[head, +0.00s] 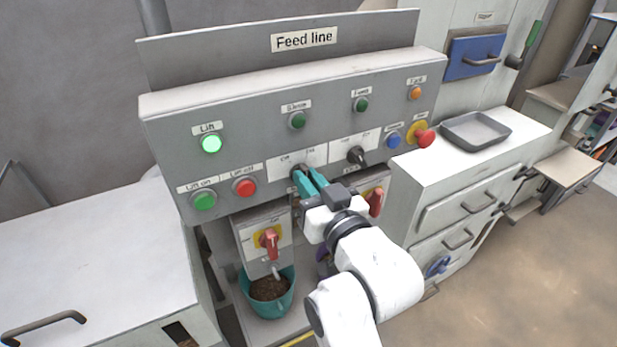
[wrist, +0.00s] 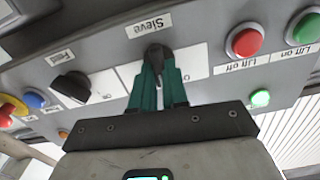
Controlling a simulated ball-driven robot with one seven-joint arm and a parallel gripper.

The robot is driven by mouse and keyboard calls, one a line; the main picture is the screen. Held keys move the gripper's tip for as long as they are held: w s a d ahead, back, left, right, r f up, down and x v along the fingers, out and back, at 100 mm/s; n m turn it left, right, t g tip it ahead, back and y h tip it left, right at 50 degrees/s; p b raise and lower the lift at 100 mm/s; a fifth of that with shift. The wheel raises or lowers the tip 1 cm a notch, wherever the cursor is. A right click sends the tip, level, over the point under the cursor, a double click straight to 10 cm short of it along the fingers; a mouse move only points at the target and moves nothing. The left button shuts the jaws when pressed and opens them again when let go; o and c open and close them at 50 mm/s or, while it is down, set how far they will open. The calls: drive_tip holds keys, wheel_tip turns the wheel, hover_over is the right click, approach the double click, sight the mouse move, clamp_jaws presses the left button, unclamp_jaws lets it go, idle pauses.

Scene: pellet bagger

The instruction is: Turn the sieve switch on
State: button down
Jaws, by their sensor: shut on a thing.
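The sieve switch (wrist: 155,51) is a dark knob on its white plate on the grey Feed line panel (head: 255,92). The wrist view shows the panel upside down, with the word Sieve on a label beside the knob. My gripper (head: 303,176) has its teal fingers shut on the knob; it also shows in the wrist view (wrist: 157,68). The fingers hide most of the knob, so its exact angle is hard to tell. The sieve lamp (head: 297,120) above it is dark green and looks unlit.
The lift lamp (head: 211,144) glows green. The lift-on button (head: 204,201) and red lift-off button (head: 245,187) sit left of the switch. The feed switch (head: 357,156), blue button (head: 393,140) and red emergency-stop button (head: 425,138) sit right. Red-handled valves hang below, one above a teal bucket (head: 270,308).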

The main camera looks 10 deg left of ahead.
drive_tip(key=m+p, duration=0.1)
drive_tip(key=m, duration=0.3)
drive_tip(key=shift+d+f+m, duration=0.1)
drive_tip(key=shift+m, duration=0.2)
idle(0.5)
drive_tip(key=c, duration=1.1)
unclamp_jaws()
drive_tip(key=shift+c, duration=0.2)
drive_tip(key=b+v, duration=0.2)
drive_tip(key=v, duration=0.8)
drive_tip(key=shift+s+d, duration=0.3)
